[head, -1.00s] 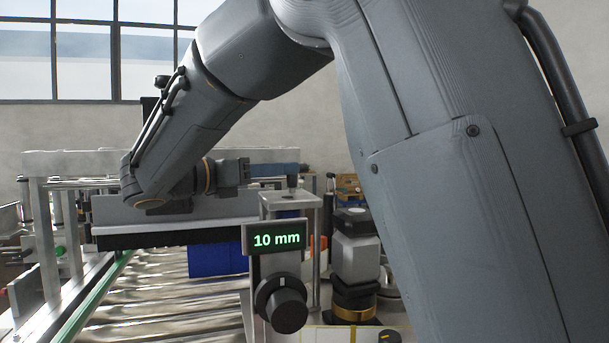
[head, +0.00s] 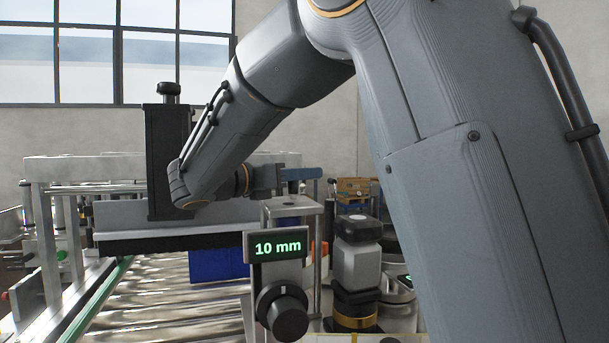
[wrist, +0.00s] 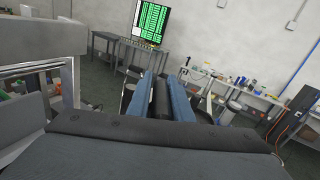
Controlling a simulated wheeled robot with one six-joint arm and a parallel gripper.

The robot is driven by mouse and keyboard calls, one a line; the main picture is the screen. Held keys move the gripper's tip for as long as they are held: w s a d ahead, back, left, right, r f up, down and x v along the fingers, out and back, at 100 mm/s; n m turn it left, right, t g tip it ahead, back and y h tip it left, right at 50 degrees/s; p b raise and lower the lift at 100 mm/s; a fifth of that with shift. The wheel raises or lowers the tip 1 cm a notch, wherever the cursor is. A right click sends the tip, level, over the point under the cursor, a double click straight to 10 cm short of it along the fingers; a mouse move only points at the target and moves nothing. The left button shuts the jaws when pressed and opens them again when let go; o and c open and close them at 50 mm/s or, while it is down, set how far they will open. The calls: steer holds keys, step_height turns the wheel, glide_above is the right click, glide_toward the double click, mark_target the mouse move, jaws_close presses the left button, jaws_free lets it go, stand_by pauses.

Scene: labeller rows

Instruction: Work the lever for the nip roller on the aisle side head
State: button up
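My gripper (head: 300,174) has blue fingers and points right in the head view, just above the clamp post beside the display. In the wrist view its two blue fingers (wrist: 163,98) stand apart. A dark rounded thing (wrist: 160,101) shows between them; I cannot tell whether it is touched. A labelling unit with a black-and-silver body (head: 357,262) stands right of the post, below the fingers. I cannot make out the nip roller lever for certain.
The roller conveyor (head: 170,290) with a green edge strip runs at the left. A blue box (head: 213,264) is on it, behind the display. A black column (head: 166,150) rises beside my forearm. The wrist view shows a screen (wrist: 149,20) and a cluttered bench (wrist: 235,82) beyond the fingers.

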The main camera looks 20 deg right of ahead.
jaws_close()
steer(key=shift+t, duration=0.3)
steer(key=n+t+y+p, duration=0.1)
steer(key=n+t, duration=0.1)
steer(key=shift+w+a+r+t+y+p, duration=0.1)
steer(key=shift+t+y+p, duration=0.2)
steer(key=shift+p, duration=0.1)
steer(key=n+t+y, duration=0.2)
steer(key=w+n+t+y, duration=0.1)
steer(key=t, duration=0.1)
steer(key=shift+a+n, duration=0.3)
steer(key=n+t+y+b, duration=0.2)
steer(key=y+b, duration=0.1)
steer(key=a+n+t+y+b, duration=0.1)
steer(key=y+b, duration=0.1)
steer(key=shift+w+f+n, duration=0.3)
steer(key=shift+f+n, duration=0.05)
steer(key=shift+n, duration=0.05)
steer(key=n+y+b, duration=0.1)
steer(key=y+b, duration=0.1)
steer(key=n+t+y+b, duration=0.1)
steer(key=y+b, duration=0.1)
steer(key=b, duration=0.1)
steer(key=shift+w+a+n, duration=0.1)
steer(key=shift+a+n, duration=0.2)
steer(key=shift+a, duration=0.1)
steer(key=shift+a+r+n+y+b, duration=0.15)
steer(key=shift+n+y+b, duration=0.25)
steer(key=shift+y, duration=0.3)
